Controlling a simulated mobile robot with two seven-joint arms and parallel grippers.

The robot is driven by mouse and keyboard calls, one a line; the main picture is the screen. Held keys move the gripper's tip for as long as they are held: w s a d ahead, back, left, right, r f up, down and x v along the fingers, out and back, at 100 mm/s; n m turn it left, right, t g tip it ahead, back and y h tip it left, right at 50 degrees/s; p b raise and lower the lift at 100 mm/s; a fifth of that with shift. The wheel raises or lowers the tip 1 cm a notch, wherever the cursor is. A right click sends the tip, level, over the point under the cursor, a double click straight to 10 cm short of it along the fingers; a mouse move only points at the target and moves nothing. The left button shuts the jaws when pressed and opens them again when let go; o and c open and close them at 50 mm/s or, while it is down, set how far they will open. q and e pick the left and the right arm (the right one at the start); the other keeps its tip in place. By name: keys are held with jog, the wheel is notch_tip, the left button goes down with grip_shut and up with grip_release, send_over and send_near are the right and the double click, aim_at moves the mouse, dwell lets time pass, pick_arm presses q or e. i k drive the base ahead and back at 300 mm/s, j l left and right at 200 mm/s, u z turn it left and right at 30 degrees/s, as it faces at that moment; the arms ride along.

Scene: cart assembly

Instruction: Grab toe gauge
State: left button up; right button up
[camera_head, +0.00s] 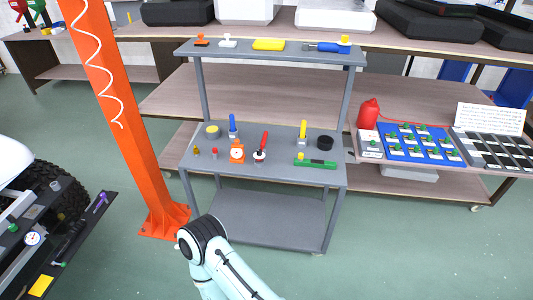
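A grey cart (262,204) stands in front of me with several small tools on its middle shelf. I cannot tell for sure which item is the toe gauge. An orange tool with a round white dial (237,152) sits left of centre on that shelf. A long green tool (315,162) lies at its right front. A red-handled tool (262,146) stands between them. One of my arms, pale with a black joint, rises from the bottom centre in front of the cart. Neither gripper can be seen, so no gripper is seen holding anything.
An orange post (108,105) stands left of the cart. A black tray with tools (65,245) and a vehicle wheel are at the far left. The cart's top shelf holds a blue tool (322,47) and a yellow block (268,44). A red bottle (369,113) stands at right.

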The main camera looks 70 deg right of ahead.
aim_at(238, 151)
jog(key=z, duration=2.1)
